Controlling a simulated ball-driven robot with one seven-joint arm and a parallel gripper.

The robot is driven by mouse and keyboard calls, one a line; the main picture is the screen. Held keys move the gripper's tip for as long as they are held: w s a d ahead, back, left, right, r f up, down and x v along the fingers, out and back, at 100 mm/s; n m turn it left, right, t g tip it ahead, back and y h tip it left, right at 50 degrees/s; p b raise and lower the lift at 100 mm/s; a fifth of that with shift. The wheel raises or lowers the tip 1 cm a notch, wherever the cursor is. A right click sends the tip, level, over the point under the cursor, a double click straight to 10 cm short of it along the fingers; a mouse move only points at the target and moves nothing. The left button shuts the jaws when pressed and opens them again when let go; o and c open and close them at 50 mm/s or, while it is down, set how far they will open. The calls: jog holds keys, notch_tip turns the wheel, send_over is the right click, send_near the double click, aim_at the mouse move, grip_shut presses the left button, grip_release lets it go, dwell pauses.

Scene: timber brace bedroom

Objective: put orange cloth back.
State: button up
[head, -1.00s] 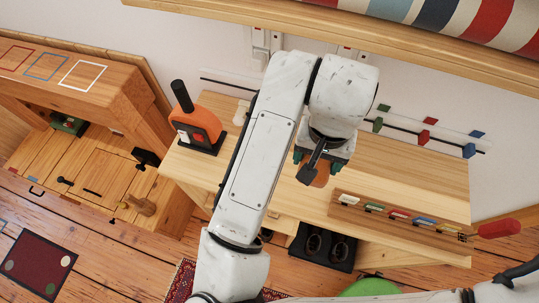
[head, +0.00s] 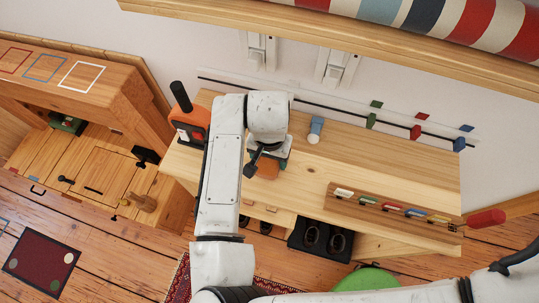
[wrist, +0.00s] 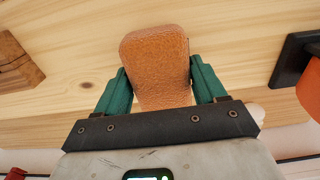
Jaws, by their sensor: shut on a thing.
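The orange cloth (wrist: 158,62) is a thick, rough-textured block shape between the two green fingers of my gripper (wrist: 161,84) in the wrist view. The fingers are shut on it from both sides, and its far end sticks out past them. In the head view the cloth (head: 266,169) shows as a small orange patch below my gripper (head: 272,158), over the left half of the wooden bench top (head: 300,170). My arm hides part of it. I cannot tell whether the cloth touches the bench top.
An orange device with a black handle (head: 191,121) stands at the bench's left end. A small blue-and-white object (head: 315,130) stands right of my gripper. A rack with coloured tabs (head: 375,206) lies along the front right. The bench's right middle is clear.

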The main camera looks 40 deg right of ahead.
jog(key=shift+f, duration=0.35)
jog(key=o, duration=0.9)
jog(key=shift+r, duration=0.1)
jog(key=shift+o, duration=0.2)
notch_tip(320, 180, up, 12)
jog(key=b, duration=0.1)
jog(key=shift+r, duration=0.15)
